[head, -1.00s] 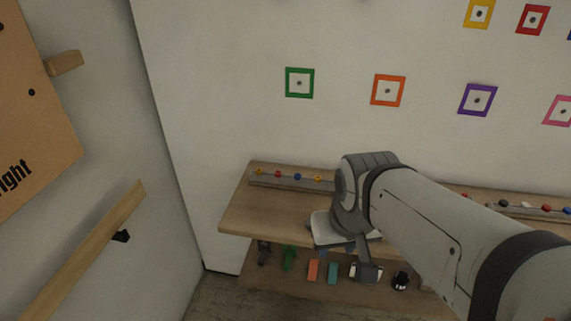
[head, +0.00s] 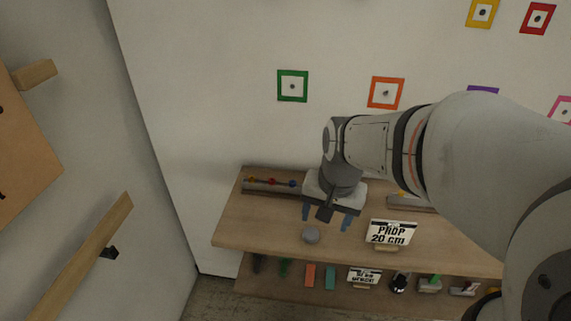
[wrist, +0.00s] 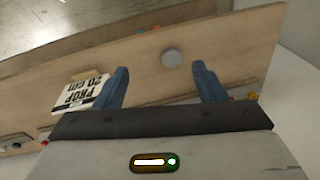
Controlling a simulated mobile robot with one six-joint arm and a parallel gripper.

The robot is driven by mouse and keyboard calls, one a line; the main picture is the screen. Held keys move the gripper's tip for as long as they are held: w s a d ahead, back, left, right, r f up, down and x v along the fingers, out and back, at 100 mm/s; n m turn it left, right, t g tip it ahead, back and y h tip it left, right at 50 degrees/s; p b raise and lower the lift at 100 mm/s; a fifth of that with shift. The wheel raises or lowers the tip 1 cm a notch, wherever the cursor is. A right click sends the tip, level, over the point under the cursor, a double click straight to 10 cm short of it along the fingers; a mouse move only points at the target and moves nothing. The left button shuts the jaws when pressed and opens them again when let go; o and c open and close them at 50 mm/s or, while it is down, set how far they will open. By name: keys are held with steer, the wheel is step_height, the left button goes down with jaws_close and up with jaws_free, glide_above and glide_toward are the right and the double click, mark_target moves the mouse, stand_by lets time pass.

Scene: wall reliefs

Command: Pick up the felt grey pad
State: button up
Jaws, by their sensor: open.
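The felt grey pad (head: 311,236) is a small round grey disc on the upper shelf, near its front edge. In the wrist view the pad (wrist: 172,57) lies ahead of the fingertips, roughly in line with the gap between them. My gripper (head: 327,218) is open and empty, its two blue fingers pointing down above the shelf, behind the pad in the head view. The gripper (wrist: 162,76) also shows in the wrist view with its fingers spread wide. The pad is fully visible and apart from the fingers.
A white "PROP 20 cm" sign (head: 390,233) stands on the upper shelf (head: 245,225), right of the pad. A rail with coloured knobs (head: 271,186) lies along the back. The lower shelf holds an orange block (head: 310,275), a teal block (head: 330,277) and other items. Coloured frames hang on the wall.

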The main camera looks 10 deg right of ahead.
mark_target(311, 232)
steer(key=w+f+m, duration=0.2)
steer(key=w+f+m+g+p, duration=0.1)
steer(key=w+f+m, duration=0.1)
steer(key=w+m, duration=0.1)
steer(key=w+d+f+m+g+p, duration=0.1)
steer(key=w+f+m, duration=0.1)
steer(key=w+m, duration=0.1)
steer(key=shift+w+f+y, duration=0.15)
steer(key=shift+w+y, duration=0.1)
steer(key=shift+y, duration=0.15)
steer(key=shift+s+a+f+p, duration=0.15)
steer(key=shift+f+p, duration=0.1)
steer(key=shift+f, duration=1.05)
steer(key=shift+a+f+p, duration=0.15)
steer(key=shift+f+p, duration=0.05)
steer(key=shift+f, duration=1.15)
steer(key=shift+s+a+f+p, duration=0.15)
steer(key=shift+f+p, duration=0.1)
steer(key=shift+f, duration=1.05)
steer(key=shift+w, duration=0.1)
steer(key=shift+c, duration=0.5)
steer(key=c, duration=0.9)
steer(key=shift+r, duration=0.1)
steer(key=shift+c, duration=0.2)
